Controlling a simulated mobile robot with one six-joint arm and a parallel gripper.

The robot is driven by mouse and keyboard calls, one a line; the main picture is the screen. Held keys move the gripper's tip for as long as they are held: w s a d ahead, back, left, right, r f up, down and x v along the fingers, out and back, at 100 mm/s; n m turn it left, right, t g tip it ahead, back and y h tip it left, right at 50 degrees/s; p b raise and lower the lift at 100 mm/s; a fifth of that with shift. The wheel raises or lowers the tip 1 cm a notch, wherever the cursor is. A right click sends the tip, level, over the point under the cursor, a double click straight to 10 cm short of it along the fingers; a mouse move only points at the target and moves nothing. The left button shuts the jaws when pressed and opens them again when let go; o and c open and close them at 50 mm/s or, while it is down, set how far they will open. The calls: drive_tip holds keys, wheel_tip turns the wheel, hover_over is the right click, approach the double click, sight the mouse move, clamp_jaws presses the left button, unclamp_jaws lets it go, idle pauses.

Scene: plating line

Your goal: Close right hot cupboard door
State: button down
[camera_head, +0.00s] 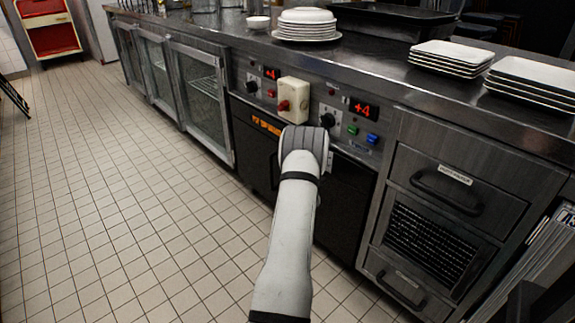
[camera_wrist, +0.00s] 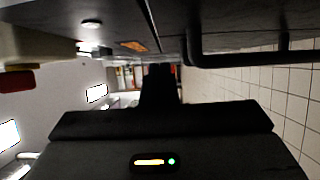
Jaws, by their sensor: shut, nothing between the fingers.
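The right hot cupboard door (camera_head: 346,205) is a dark panel under the controls, partly hidden by my arm. It looks about flush with the front in the head view, but I cannot tell whether a small gap is left. The left dark door (camera_head: 252,150) is beside it. In the wrist view a dark door face with a black bar handle (camera_wrist: 250,58) lies close by, below a seam. My gripper (camera_wrist: 160,72) is shut and empty, close to the cupboard front. My own wrist hides its fingers in the head view. I cannot tell whether they touch the door.
A control panel has a cream switch box (camera_head: 293,100) and red displays. Glass-fronted cabinets (camera_head: 200,95) stand left, a drawer unit (camera_head: 450,195) right. Plates (camera_head: 306,24) and white trays (camera_head: 450,58) sit on the counter (camera_head: 380,72). The tiled floor (camera_head: 120,190) is clear.

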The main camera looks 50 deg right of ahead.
drive_tip(key=shift+a, duration=0.1)
drive_tip(key=s+a+p, duration=0.3)
drive_tip(key=s+a, duration=0.1)
drive_tip(key=a, duration=0.8)
drive_tip(key=shift+s+a+p, duration=0.15)
drive_tip(key=shift+s+p, duration=0.1)
drive_tip(key=shift+p, duration=0.05)
